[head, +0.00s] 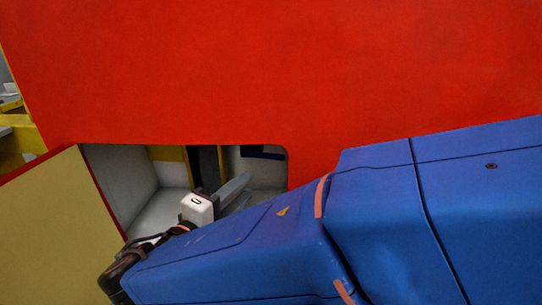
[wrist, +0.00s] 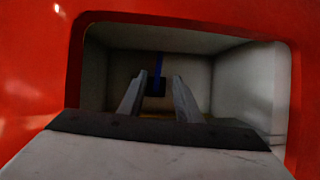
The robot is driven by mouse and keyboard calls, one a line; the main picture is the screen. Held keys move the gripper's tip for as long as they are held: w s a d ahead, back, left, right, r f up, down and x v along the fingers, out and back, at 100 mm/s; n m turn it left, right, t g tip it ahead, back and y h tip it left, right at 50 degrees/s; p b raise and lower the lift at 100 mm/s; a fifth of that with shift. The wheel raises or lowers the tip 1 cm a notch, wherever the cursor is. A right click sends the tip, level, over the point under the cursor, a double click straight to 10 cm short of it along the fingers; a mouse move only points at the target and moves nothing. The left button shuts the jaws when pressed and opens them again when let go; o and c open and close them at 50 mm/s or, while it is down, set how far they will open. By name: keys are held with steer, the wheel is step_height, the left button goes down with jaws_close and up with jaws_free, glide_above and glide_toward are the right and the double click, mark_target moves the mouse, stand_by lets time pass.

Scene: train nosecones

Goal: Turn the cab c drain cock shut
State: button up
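The drain cock shows in the wrist view as a narrow blue lever (wrist: 158,68) on a dark body, at the back of a recess. In the head view a dark blue bar (head: 262,153), which looks like the same lever, shows at the recess's upper right. My gripper (wrist: 157,82) has its two grey fingers apart, pointing into the recess. In the wrist view the lever appears between the fingertips, with no clear contact. In the head view my gripper (head: 236,190) is at the opening, partly hidden by my blue arm. Any cab label is not visible.
The recess (head: 130,178) has pale walls and is cut into a large red panel (head: 300,70). A beige hatch door (head: 45,225) stands open at its left. Yellow structure (head: 25,140) shows at the far left. The recess walls leave limited room around my fingers.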

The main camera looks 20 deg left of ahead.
mark_target(276, 158)
steer(key=w+d, duration=0.1)
steer(key=w, duration=1)
steer(key=w+d, duration=0.1)
steer(key=w, duration=0.5)
steer(key=shift+w+d+f, duration=0.1)
steer(key=shift+d+f, duration=0.15)
steer(key=shift+d, duration=0.05)
jaws_close()
